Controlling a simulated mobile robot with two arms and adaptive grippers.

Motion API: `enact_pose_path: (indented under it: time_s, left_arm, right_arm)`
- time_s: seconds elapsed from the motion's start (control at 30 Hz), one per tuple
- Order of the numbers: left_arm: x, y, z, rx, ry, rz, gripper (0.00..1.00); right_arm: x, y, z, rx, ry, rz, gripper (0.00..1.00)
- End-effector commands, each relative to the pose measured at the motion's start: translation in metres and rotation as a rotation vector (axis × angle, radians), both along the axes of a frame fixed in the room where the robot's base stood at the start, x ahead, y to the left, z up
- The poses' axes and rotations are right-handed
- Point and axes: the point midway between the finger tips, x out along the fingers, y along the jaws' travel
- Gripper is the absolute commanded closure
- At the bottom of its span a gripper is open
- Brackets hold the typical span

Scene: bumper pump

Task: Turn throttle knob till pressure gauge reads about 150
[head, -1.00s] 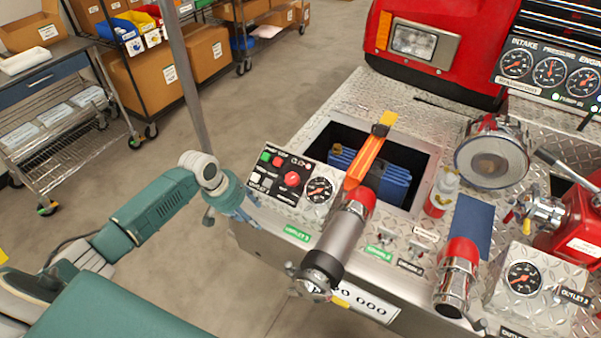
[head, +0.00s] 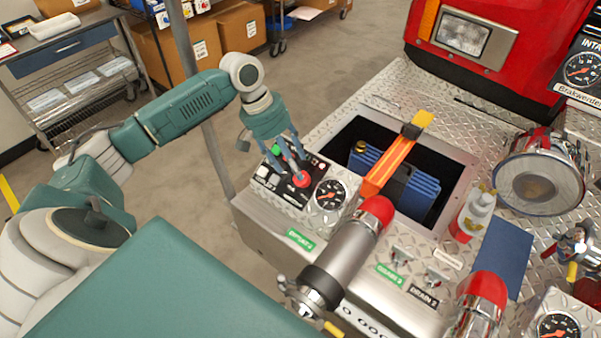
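The red knob (head: 301,179) sits on a small black control panel (head: 268,185) on the truck deck's near left corner. A round black gauge (head: 331,194) with a white scale and a reddish needle is just right of it. Its numbers are too small to read. My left gripper (head: 287,160) points down over the panel from behind and left of the knob. Its fingers look spread, with nothing held between them. Their tips are close to the knob, but I cannot tell whether they touch it. My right gripper is not in view.
A grey post (head: 205,130) stands behind my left arm. A white-and-red bottle (head: 473,215) stands right of the bay.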

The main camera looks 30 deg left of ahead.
Motion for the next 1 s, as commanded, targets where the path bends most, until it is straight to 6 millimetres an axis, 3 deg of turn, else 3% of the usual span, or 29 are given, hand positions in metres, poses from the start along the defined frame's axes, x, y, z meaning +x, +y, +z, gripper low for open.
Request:
enact_pose_path:
  time_s: [0.13, 0.3, 0.47, 0.7, 0.9, 1.0]
  left_arm:
    - [0.004, -0.01, -0.025, -0.002, 0.002, -0.001, 0.48]
    - [0.008, -0.015, -0.045, -0.001, 0.0, 0.0, 0.48]
    - [0.009, -0.017, -0.052, 0.001, -0.001, -0.001, 0.48]
    - [0.009, -0.017, -0.053, 0.001, -0.002, -0.001, 0.48]
    - [0.009, -0.017, -0.053, 0.001, -0.001, -0.002, 0.88]
    - [0.009, -0.017, -0.053, 0.001, 0.0, -0.001, 0.91]
  right_arm:
    - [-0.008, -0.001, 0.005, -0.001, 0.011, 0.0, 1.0]
    - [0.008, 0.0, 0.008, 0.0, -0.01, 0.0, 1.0]
    - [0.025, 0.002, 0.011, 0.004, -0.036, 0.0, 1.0]
    - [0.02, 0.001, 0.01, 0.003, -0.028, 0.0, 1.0]
    - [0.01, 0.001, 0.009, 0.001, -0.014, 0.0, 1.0]
    - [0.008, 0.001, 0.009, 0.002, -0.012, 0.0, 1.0]
